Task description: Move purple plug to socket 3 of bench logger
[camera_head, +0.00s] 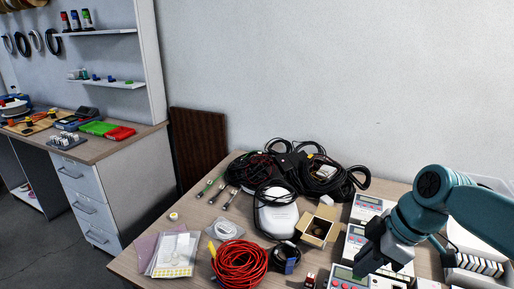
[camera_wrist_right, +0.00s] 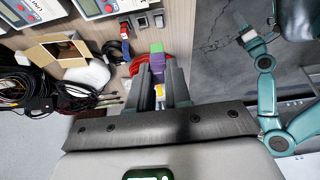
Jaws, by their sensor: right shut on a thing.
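My right gripper (camera_head: 378,262) is at the lower right of the head view, over the white instrument boxes. In the right wrist view its two fingers (camera_wrist_right: 158,92) are shut on a purple plug (camera_wrist_right: 157,63) with a green end. White boxes with red-edged panels and small displays, apparently loggers, stand in the head view: one at the back (camera_head: 367,203), one in the middle (camera_head: 353,240) and one at the front (camera_head: 343,284). Two also show at the upper left of the wrist view (camera_wrist_right: 45,12). Socket numbers are too small to read.
Red cable coil (camera_head: 240,262), black cable bundle (camera_head: 335,180), open cardboard box (camera_head: 318,229) and white case (camera_head: 277,218) crowd the table. A small red part (camera_head: 310,280) lies by the front logger. A white bin (camera_head: 485,240) stands right. Bare wood (camera_head: 200,212) shows at left.

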